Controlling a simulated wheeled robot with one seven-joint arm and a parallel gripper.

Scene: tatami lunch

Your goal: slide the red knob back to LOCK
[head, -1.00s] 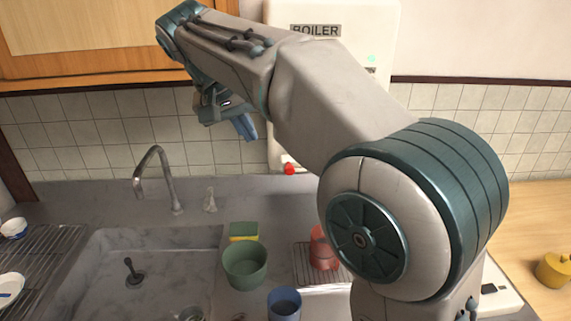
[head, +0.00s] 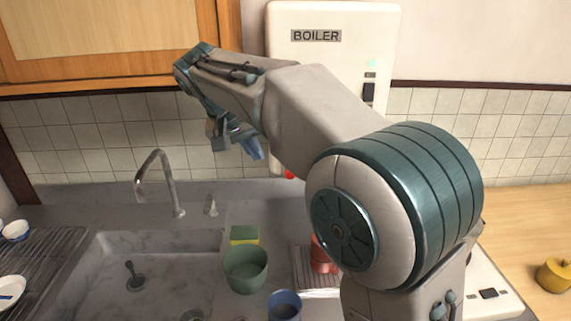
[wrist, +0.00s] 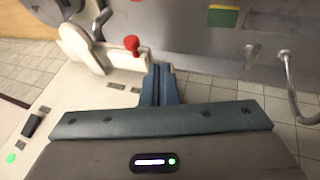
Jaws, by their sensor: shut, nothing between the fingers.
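The red knob (head: 289,174) shows at the lower edge of the white boiler (head: 333,20), partly hidden by my arm in the head view. In the wrist view the red knob (wrist: 131,44) stands out from the boiler's bottom end, just beyond and left of my fingertips. My gripper (wrist: 160,70) has its blue fingers together and empty, apart from the knob. In the head view my gripper (head: 254,150) hangs in front of the wall, left of the knob. Small plates show on the boiler face in the wrist view, but their lettering is unreadable.
A black switch (head: 369,93) and a green light sit on the boiler. Below are a faucet (head: 160,180), a sink, a sponge (head: 244,235), a green cup (head: 245,268), a blue cup (head: 284,304) and a red cup on a rack. The upper cabinet (head: 110,40) is at the left.

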